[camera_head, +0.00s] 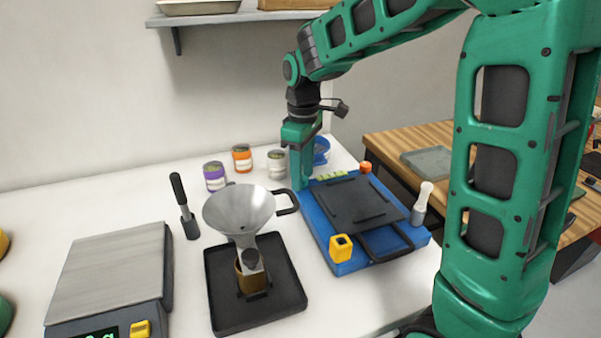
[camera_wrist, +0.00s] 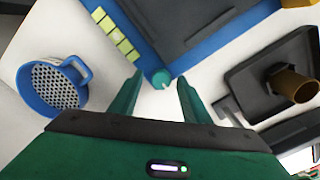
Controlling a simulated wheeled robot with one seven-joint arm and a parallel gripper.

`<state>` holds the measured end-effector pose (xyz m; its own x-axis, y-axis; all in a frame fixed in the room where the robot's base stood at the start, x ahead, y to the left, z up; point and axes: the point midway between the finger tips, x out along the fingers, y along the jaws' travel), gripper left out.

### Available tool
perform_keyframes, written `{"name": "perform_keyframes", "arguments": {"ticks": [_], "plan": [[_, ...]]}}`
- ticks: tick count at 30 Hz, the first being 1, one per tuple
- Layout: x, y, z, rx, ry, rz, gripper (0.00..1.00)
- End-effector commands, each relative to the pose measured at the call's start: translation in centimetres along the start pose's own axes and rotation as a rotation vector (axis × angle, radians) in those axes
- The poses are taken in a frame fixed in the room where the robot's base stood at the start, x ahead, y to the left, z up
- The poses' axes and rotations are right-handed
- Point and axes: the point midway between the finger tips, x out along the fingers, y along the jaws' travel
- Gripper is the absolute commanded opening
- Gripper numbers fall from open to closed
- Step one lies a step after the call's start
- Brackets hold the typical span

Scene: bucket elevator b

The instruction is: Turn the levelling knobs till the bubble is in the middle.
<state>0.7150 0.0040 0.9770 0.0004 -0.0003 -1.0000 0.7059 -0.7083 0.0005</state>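A blue base with a dark plate on top (camera_head: 350,204) lies on the white table. An orange knob (camera_head: 365,167) stands at its far right corner and a yellow knob (camera_head: 341,248) at its near left corner. A teal knob (camera_wrist: 161,78) shows at the base's corner in the wrist view. My gripper (camera_wrist: 160,80) is open, pointing down, with its fingertips on either side of the teal knob and white gaps between. In the head view my gripper (camera_head: 299,180) hides this knob. A row of yellow-green squares (camera_wrist: 113,35) lies along the base's edge. I cannot make out a bubble.
A blue perforated cup (camera_wrist: 50,108) stands near the gripper. A steel funnel (camera_head: 240,207) stands over a black tray (camera_head: 222,318) left of the base. A white-handled tool (camera_head: 423,200) is at the base's right. Cans (camera_head: 214,178) stand behind; a scale (camera_head: 112,268) is left.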

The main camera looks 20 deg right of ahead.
Motion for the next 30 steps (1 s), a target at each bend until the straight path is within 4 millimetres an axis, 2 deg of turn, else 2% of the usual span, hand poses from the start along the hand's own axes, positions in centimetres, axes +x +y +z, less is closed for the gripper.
{"name": "perform_keyframes", "arguments": {"ticks": [7, 21, 25, 30], "plan": [[-1.0, 0.0, -0.1, -0.001, 0.001, 0.000, 0.43], [-8.9, 0.1, -0.1, 0.000, 0.001, 0.000, 0.43], [-10.2, 0.1, -0.1, 0.000, 0.000, 0.000, 0.43], [-10.7, 0.1, -0.1, 0.000, 0.000, -0.001, 0.43]]}}
